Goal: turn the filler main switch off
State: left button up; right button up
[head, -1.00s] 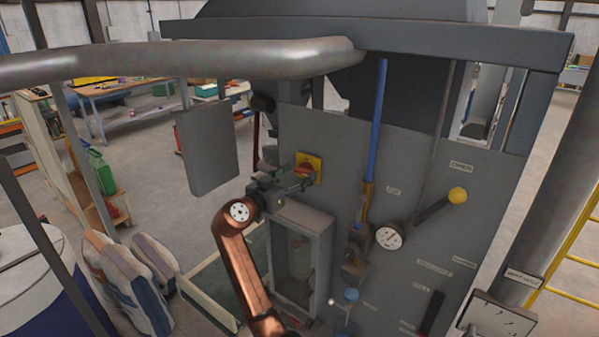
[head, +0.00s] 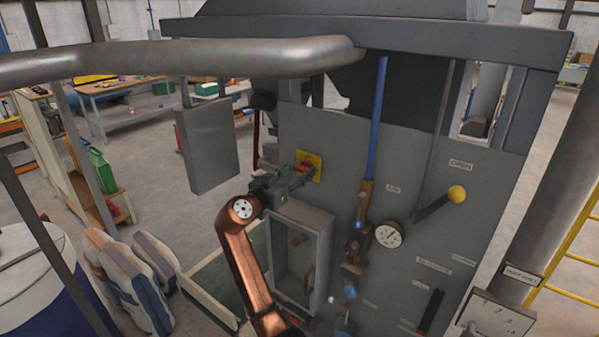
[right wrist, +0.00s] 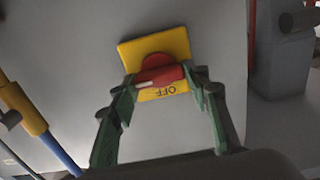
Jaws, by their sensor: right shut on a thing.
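The main switch is a red rotary handle (head: 305,168) on a yellow square plate (head: 316,161), on the grey filler panel. In the right wrist view, the red handle (right wrist: 160,77) lies nearly level across the yellow plate (right wrist: 142,49), with a pale mark at its left end. The word OFF shows upside down on the plate below it. My right gripper (head: 302,174) is at the switch, its green fingers on either end of the handle, shut on it; they also show in the wrist view (right wrist: 158,80). My left gripper is not in view.
A glass-fronted box (head: 300,250) sits just below my right gripper. A grey box (head: 208,148) hangs to the left. A blue pipe (head: 378,125), a gauge (head: 389,235) and a yellow-knobbed lever (head: 440,204) are to the right. A thick pipe (head: 200,60) crosses above.

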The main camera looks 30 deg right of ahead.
jog(key=shift+n, duration=0.4)
jog(key=n+p, duration=0.2)
jog(key=n, duration=0.1)
jog(key=shift+r+n+p, duration=0.2)
jog(key=shift+n+p, duration=0.1)
jog(key=n+p, duration=0.3)
jog(key=n, duration=0.1)
jog(key=shift+w, duration=0.15)
jog(key=n+p, duration=0.3)
jog(key=n, duration=0.2)
jog(key=shift+a+p, duration=0.1)
jog(key=shift+p, duration=0.2)
jog(key=shift+f+n+p, duration=0.15)
jog(key=shift+n+p, duration=0.85)
jog(key=shift+n, duration=0.2)
jog(key=shift+f+n+p, duration=0.1)
jog(key=shift+n+p, duration=0.85)
jog(key=shift+n, duration=0.25)
jog(key=o, duration=1.2)
jog(key=shift+w+f, duration=0.1)
jog(key=shift+c, duration=0.2)
